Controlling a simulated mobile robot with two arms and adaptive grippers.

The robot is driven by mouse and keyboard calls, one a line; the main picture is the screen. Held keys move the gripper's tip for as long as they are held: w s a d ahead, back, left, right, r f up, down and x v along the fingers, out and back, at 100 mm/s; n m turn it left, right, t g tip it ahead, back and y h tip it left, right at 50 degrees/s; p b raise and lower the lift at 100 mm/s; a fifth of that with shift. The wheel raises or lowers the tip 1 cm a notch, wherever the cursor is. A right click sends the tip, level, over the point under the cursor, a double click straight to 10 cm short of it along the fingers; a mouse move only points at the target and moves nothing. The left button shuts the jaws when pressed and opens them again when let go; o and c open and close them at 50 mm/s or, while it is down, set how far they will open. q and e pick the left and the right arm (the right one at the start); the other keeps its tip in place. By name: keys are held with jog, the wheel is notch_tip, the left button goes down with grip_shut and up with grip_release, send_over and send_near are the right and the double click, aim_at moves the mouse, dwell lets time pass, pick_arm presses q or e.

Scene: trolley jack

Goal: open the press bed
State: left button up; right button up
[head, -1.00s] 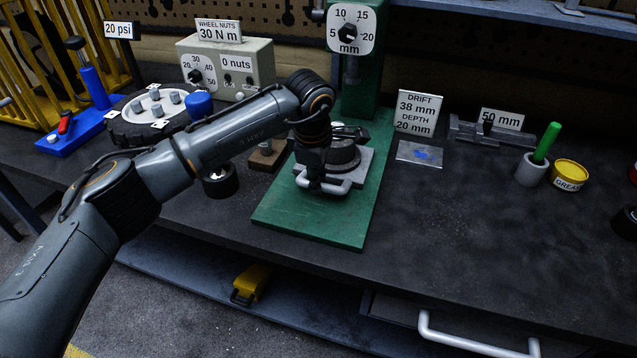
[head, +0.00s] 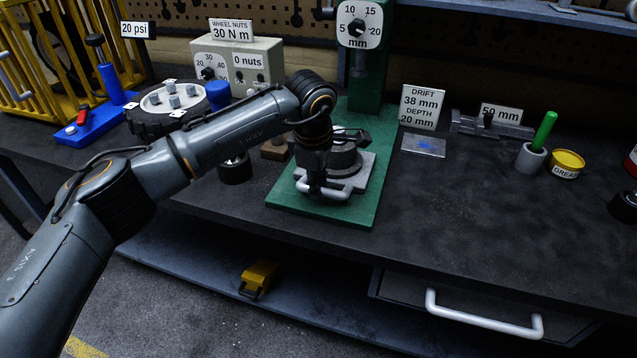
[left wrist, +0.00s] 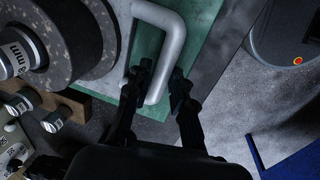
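The press bed (head: 362,173) is a grey block on the green base plate (head: 300,210) of the press, with a dark round piece on top. A light grey bar handle (head: 338,192) sticks out at its front. My left gripper (head: 318,183) reaches down over this handle from above. The arm hides part of the bed. My right gripper is in neither view.
A dark cup-shaped part (head: 235,170) stands left of the green base. A small metal plate (head: 424,145), a grey pot (head: 530,160) and a yellow grease tin (head: 567,163) stand to the right. The bench front right of the base is clear.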

pick_arm(q)
jog(key=shift+o, duration=0.9)
notch_tip(320, 180, up, 12)
jog(key=s, duration=0.2)
jog(key=shift+a, duration=0.35)
jog(key=shift+s+f, duration=0.1)
jog(key=shift+f, duration=0.05)
